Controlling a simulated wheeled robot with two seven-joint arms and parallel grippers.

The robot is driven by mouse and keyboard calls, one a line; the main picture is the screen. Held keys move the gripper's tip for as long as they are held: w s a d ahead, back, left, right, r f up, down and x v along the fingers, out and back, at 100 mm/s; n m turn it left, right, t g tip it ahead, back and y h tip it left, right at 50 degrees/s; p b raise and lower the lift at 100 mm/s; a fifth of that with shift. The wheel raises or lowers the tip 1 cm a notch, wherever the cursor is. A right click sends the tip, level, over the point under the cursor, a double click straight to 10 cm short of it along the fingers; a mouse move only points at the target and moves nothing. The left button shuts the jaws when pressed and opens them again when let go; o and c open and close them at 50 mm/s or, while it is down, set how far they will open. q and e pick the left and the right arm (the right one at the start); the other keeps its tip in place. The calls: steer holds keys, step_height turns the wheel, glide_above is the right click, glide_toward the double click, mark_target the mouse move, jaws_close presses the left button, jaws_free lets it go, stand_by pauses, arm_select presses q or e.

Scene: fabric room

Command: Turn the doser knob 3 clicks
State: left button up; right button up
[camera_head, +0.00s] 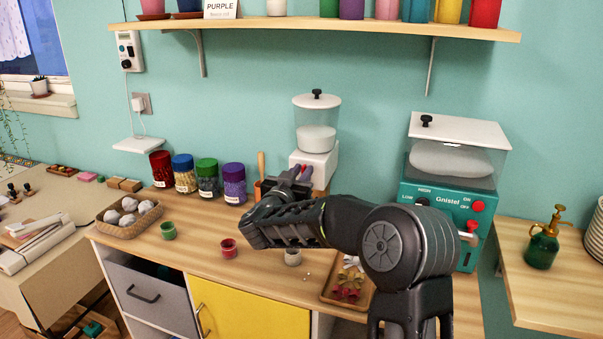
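The doser (316,135) is a white unit with a clear hopper, a white lid and a black lid handle. It holds white powder and stands at the back of the wooden counter against the teal wall. My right arm comes in from the lower right, and my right gripper (288,180) is in front of the doser's base. The gripper and wrist hide the lower front of the doser. Small red and purple parts show just above the fingers; I cannot make out the knob or any contact. The finger gap is not clear. My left gripper is not in view.
Lidded jars (196,178) stand left of the doser. Small red (229,249), green (168,230) and pale (293,257) cups and a tray of bows (345,285) are on the counter. A teal machine (455,190) stands to the right; a shelf (320,30) is above.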

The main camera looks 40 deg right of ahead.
jaws_close()
steer(key=m+b, duration=0.1)
steer(key=m, duration=0.1)
steer(key=m+b, duration=0.1)
steer(key=b, duration=0.1)
steer(key=shift+s+d+f+m, duration=0.15)
steer(key=shift+s+f+m, duration=0.05)
steer(key=shift+m, duration=0.2)
steer(key=m+b, duration=0.5)
steer(key=shift+s+d+f, duration=0.1)
steer(key=shift+s+f, duration=0.05)
steer(key=shift+f, duration=0.05)
steer(key=m+b, duration=0.2)
steer(key=m, duration=0.1)
steer(key=m+b, duration=0.5)
steer(key=m, duration=0.1)
steer(key=shift+s+d+f+b, duration=0.1)
steer(key=shift+s+f+b, duration=0.05)
steer(key=shift+f+b, duration=0.15)
